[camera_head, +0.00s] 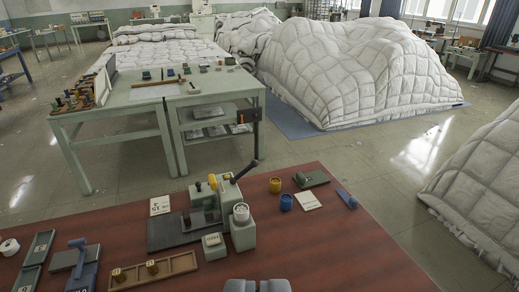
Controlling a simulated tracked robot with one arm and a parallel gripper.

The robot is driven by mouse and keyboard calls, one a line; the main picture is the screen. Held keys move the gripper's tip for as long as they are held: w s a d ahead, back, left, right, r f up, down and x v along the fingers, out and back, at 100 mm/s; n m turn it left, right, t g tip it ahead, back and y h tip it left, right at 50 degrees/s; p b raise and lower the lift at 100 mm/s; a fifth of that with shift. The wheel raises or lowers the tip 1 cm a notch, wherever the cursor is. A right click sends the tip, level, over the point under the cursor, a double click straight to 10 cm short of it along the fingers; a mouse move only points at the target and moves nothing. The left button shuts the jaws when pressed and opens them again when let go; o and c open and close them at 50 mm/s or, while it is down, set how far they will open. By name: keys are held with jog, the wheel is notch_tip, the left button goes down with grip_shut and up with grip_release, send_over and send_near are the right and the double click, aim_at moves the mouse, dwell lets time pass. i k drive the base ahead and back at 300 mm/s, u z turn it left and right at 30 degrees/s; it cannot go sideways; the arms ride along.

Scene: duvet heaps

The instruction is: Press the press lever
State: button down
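A small green-grey press (242,232) stands on the red-brown tabletop, just left of the picture's middle. A white cylindrical part (241,212) and a yellow knob (212,182) sit at the press. My gripper (257,286) shows only at the bottom edge, in front of the press and apart from it and the lever. Its two grey fingertips lie side by side with almost no gap, and nothing shows between them.
Left of the press are a dark plate (174,231), a wooden tray (152,271) and a blue clamp-like tool (82,264). A green workbench (105,120) and white duvet heaps (355,70) stand behind.

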aim_at(254, 163)
jog(key=i, duration=0.95)
jog(key=u, duration=0.1)
